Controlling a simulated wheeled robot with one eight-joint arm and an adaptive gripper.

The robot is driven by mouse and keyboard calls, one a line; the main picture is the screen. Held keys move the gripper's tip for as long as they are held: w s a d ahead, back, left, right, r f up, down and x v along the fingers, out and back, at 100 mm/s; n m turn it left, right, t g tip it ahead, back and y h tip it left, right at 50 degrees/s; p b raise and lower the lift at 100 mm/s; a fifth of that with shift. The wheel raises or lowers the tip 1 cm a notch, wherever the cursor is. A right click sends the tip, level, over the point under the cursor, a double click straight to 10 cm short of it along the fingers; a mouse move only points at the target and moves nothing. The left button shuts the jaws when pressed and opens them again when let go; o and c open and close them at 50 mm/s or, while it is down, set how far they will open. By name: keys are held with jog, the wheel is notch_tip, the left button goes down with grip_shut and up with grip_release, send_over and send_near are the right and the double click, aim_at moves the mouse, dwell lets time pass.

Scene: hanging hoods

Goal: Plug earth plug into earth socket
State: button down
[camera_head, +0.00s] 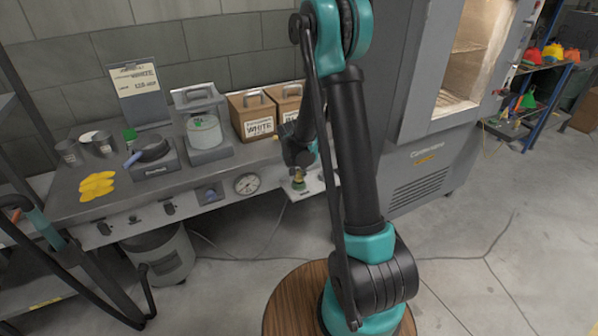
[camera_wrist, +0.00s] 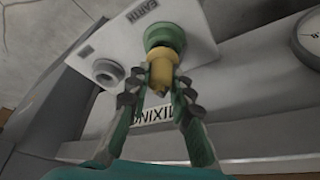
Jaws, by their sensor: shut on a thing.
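My gripper (camera_wrist: 160,88) is shut on the yellow earth plug (camera_wrist: 161,74), with one finger on each side of it. The plug's end overlaps a round green part (camera_wrist: 165,37) by the EARTH label, at the earth socket on a white panel (camera_wrist: 205,42). Whether the green part belongs to the plug or the socket, and how deep the plug sits, I cannot tell. In the head view, my gripper is small and partly hidden by my arm, above the white panel (camera_head: 323,188) at the bench's right front; green and yellow show there.
A second, pale round socket (camera_wrist: 107,72) is on the same panel. The bench holds yellow gloves (camera_head: 97,186), a scale (camera_head: 152,158), cardboard boxes (camera_head: 252,115) and a dial gauge (camera_head: 247,184). A grey oven cabinet (camera_head: 430,150) stands right. A bin (camera_head: 160,258) is below.

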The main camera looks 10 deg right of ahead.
jog(key=shift+f, duration=0.6)
jog(key=c, duration=1.3)
grip_release()
jog(key=v, duration=1.2)
jog(key=s+d+n, duration=0.1)
jog(key=s+d, duration=0.1)
jog(key=s, duration=0.6)
jog(key=s+d+n+y, duration=0.1)
jog(key=s+d+n, duration=0.1)
jog(key=s, duration=0.7)
jog(key=s+d+n+y, duration=0.1)
jog(key=s+d+n, duration=0.1)
jog(key=s, duration=0.7)
jog(key=shift+s, duration=0.2)
